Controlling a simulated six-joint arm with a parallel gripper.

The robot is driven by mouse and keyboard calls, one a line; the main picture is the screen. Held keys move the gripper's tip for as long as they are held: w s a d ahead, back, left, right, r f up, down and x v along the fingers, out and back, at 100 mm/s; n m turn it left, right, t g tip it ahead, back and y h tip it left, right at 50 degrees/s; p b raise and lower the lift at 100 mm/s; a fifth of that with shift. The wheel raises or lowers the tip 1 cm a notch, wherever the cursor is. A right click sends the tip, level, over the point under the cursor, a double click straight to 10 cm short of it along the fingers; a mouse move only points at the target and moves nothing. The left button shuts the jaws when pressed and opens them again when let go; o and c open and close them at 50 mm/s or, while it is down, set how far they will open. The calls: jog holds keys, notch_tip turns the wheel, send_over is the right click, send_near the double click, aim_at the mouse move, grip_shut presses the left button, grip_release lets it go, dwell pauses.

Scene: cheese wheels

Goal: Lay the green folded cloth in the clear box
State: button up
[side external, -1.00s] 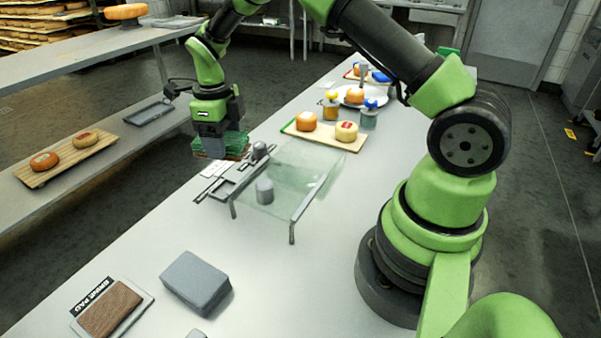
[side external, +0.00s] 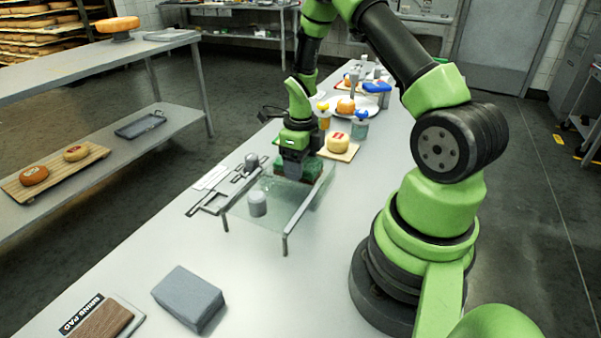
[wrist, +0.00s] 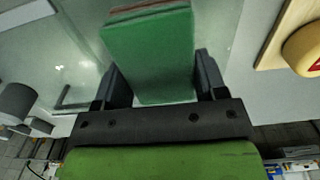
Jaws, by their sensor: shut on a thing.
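The green folded cloth (side external: 312,166) is in my gripper (side external: 294,168), over the far end of a clear, see-through structure (side external: 283,203) with grey legs. This is the only thing I see that could be the clear box; its walls are hard to make out. In the wrist view the cloth (wrist: 150,55) lies between the two dark fingers of my gripper (wrist: 160,78), with a reddish layer at its far edge. I cannot tell whether the cloth touches the clear surface.
A board with a cheese wheel (side external: 338,142) is close behind the gripper. A grey cylinder (side external: 257,203) is at the clear structure's near-left part. A grey block (side external: 188,297) sits on the table in front.

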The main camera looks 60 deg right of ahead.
jog(key=shift+f, duration=1.4)
jog(key=shift+f, duration=0.2)
jog(key=o, duration=0.6)
jog(key=shift+c, duration=0.2)
jog(key=shift+r, duration=0.1)
